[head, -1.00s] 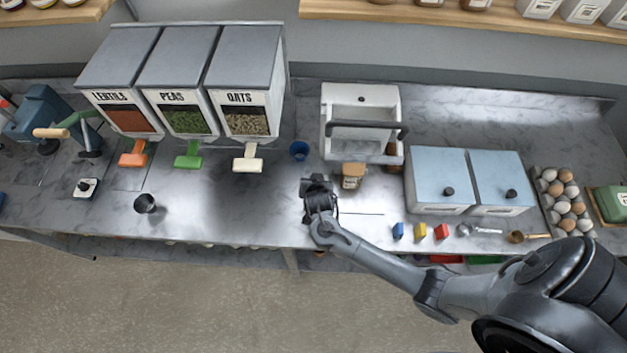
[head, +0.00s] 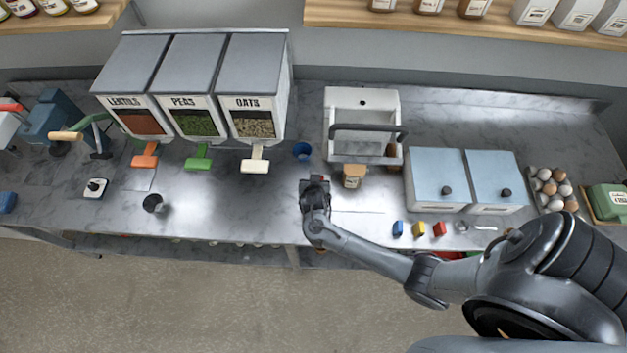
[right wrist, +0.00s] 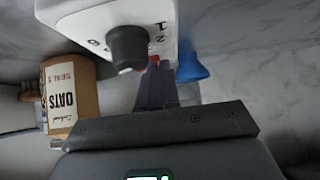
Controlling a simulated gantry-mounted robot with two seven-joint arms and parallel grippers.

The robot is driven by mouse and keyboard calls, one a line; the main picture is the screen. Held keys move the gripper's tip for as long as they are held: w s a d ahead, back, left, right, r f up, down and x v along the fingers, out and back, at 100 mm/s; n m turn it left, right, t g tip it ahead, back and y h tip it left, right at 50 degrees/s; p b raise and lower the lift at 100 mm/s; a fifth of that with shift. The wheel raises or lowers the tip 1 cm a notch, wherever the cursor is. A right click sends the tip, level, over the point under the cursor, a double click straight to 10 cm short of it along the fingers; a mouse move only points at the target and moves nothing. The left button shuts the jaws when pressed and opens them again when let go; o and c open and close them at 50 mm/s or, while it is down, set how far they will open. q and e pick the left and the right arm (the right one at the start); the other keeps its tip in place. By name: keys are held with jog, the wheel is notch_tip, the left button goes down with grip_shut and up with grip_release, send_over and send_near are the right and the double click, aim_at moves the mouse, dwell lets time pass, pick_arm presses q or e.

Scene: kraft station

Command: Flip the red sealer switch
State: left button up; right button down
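The white sealer (head: 395,100) with a dark bar stands at the back of the counter, right of the bins. In the right wrist view its white face (right wrist: 88,22) shows a black dial knob (right wrist: 128,46) with numbers. A small red part, apparently the red switch (right wrist: 154,59), shows beside the knob, partly hidden behind my fingertips. My right gripper (head: 317,183) is in front of the sealer's left side. In the right wrist view its purple-grey fingers (right wrist: 157,84) look closed together, with nothing seen held between them. Contact with the switch cannot be told. My left gripper is not in view.
Bins with an oats lever (head: 255,166) stand left. Blue canisters (head: 437,180) and small coloured blocks (head: 419,229) are right.

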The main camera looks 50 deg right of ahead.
jog(key=shift+s+d+f+p, duration=0.35)
jog(key=shift+s+d, duration=0.15)
jog(key=shift+s, duration=0.1)
jog(key=shift+s+d, duration=0.15)
jog(key=shift+s, duration=0.1)
jog(key=shift+r+p, duration=0.45)
jog(key=r+p, duration=0.4)
jog(key=shift+w+a+r, duration=0.2)
jog(key=shift+a+r, duration=0.05)
jog(key=v, duration=0.9)
jog(key=shift+s+a, duration=0.15)
jog(key=shift+a, duration=0.25)
